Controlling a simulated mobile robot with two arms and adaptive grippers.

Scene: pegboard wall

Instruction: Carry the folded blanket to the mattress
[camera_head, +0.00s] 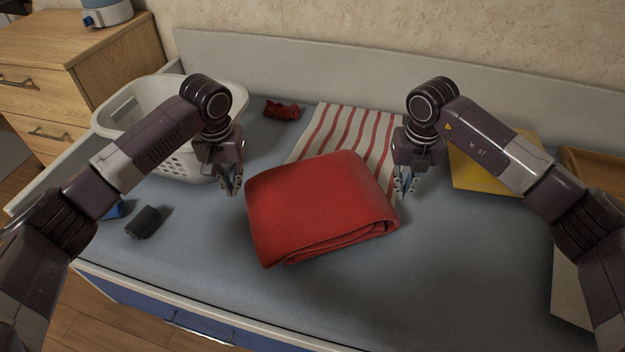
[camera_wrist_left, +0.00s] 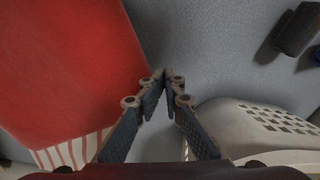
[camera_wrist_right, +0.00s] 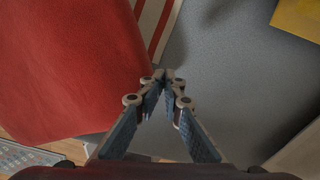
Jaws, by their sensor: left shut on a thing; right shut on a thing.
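The folded red blanket (camera_head: 315,205) is at the middle of the head view, between my two grippers, over the grey-blue mattress (camera_head: 210,255). I cannot tell whether its underside touches the mattress. My left gripper (camera_head: 232,186) is shut on the blanket's left edge; the blanket fills the left of the left wrist view (camera_wrist_left: 70,65). My right gripper (camera_head: 405,186) is shut on its right edge; the blanket also fills the left of the right wrist view (camera_wrist_right: 70,65). The fingertips meet close together, so the pinched cloth itself is hard to see.
A red-striped cloth (camera_head: 345,130) lies behind the blanket. A white laundry basket (camera_head: 125,118) stands at the left, with a small dark object (camera_head: 146,222) in front. A crumpled red item (camera_head: 282,110) lies at the back. A yellow item (camera_head: 480,168) lies at the right. The front middle is clear.

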